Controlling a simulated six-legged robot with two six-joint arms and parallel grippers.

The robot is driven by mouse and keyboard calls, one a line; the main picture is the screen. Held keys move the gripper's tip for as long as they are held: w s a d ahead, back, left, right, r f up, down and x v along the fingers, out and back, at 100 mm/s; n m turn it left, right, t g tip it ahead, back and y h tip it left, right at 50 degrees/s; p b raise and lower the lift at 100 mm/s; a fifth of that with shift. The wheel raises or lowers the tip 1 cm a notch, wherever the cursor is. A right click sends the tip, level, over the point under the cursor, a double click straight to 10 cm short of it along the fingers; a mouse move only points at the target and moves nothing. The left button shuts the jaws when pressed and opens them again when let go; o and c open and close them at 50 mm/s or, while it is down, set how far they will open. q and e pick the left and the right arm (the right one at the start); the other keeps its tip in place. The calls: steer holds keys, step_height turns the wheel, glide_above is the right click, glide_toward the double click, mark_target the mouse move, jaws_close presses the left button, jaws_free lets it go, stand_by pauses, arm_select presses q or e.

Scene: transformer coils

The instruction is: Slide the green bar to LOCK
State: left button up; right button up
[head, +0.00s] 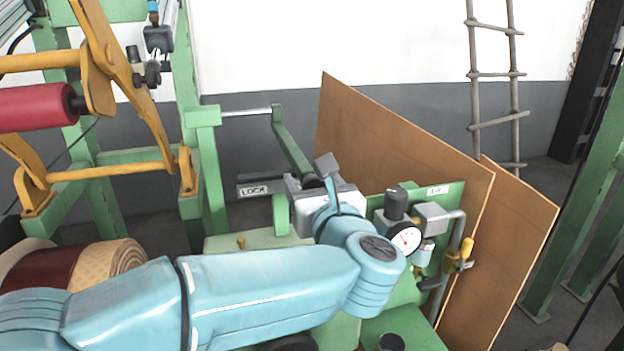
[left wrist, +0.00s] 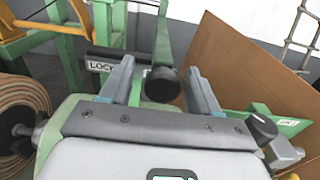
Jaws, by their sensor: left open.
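The green bar (head: 292,145) slants down from the end of a metal rod toward my left gripper in the head view. In the left wrist view the bar (left wrist: 163,42) ends in a dark round knob (left wrist: 162,84), which appears between my two fingers. The LOCK label (head: 253,190) is on a grey plate to the left of my gripper; it also shows in the left wrist view (left wrist: 103,66). My left gripper (head: 311,178) is open, with its fingers on either side of the knob in the picture. I cannot tell whether they touch it. My right gripper is out of view.
A gauge (head: 405,238) and valve fittings on a green panel labelled AIR stand close to the right of my left wrist. Brown boards (head: 400,150) lean behind. A green frame (head: 205,160) and yellow levers stand at left.

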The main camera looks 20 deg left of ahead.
arm_select(q)
steer(key=shift+w+d, duration=0.15)
steer(key=c, duration=0.8)
jaws_close()
steer(key=s+a+b, duration=0.5)
steer(key=a+b, duration=0.3)
steer(key=b, duration=0.1)
steer(key=shift+s+a, duration=0.3)
steer(key=shift+s, duration=0.1)
steer(key=shift+r, duration=0.1)
